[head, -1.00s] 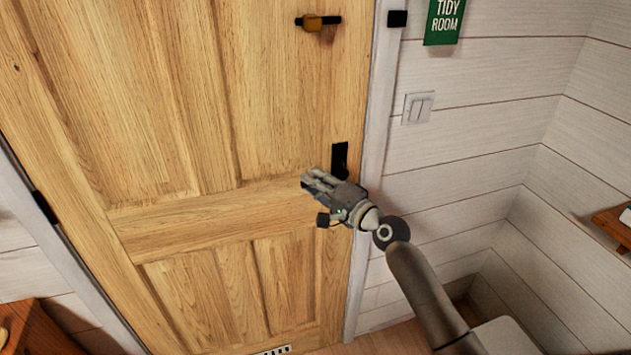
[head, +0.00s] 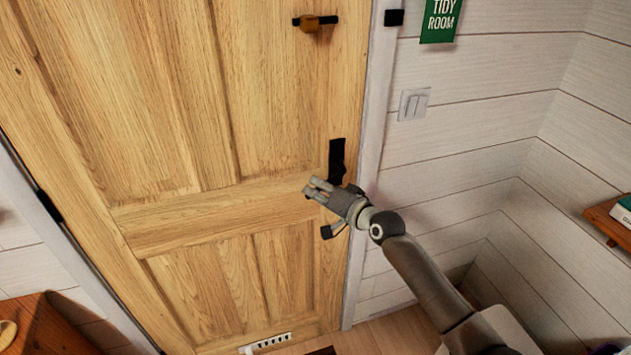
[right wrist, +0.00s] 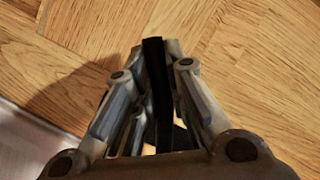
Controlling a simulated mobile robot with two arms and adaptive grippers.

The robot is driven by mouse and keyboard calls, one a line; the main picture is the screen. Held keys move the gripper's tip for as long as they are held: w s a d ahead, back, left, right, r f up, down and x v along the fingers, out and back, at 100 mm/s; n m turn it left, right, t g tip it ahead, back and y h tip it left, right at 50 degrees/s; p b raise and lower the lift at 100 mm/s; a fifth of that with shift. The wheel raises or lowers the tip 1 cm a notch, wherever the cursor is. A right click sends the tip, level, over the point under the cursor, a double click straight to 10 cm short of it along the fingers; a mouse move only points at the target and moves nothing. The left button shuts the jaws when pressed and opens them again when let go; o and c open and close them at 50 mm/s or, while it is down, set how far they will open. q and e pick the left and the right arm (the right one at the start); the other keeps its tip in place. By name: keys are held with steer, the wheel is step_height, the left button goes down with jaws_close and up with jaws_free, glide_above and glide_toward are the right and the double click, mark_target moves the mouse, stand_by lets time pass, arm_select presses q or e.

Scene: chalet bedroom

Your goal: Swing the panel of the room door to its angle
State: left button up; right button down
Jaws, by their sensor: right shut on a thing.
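The room door's wooden panel (head: 170,120) fills the left and middle of the head view, standing at or close to its frame (head: 372,130); I cannot tell whether there is a gap. Its black handle plate (head: 337,160) is near the right edge. My right gripper (head: 318,188) is at the handle, just below the plate. In the right wrist view a dark handle bar (right wrist: 155,90) runs between the two fingers (right wrist: 158,95), which are shut on it. My left gripper is in neither view.
A small bolt (head: 315,22) sits high on the door. A light switch (head: 414,104) and green sign (head: 441,20) are on the white wall at right. A wooden shelf (head: 607,217) juts out at far right, and wooden furniture (head: 40,330) stands at lower left.

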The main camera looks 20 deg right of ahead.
steer(key=shift+d+f+n+h+p, duration=0.3)
steer(key=shift+n+h+p, duration=0.1)
steer(key=shift+n, duration=0.2)
steer(key=shift+w, duration=0.1)
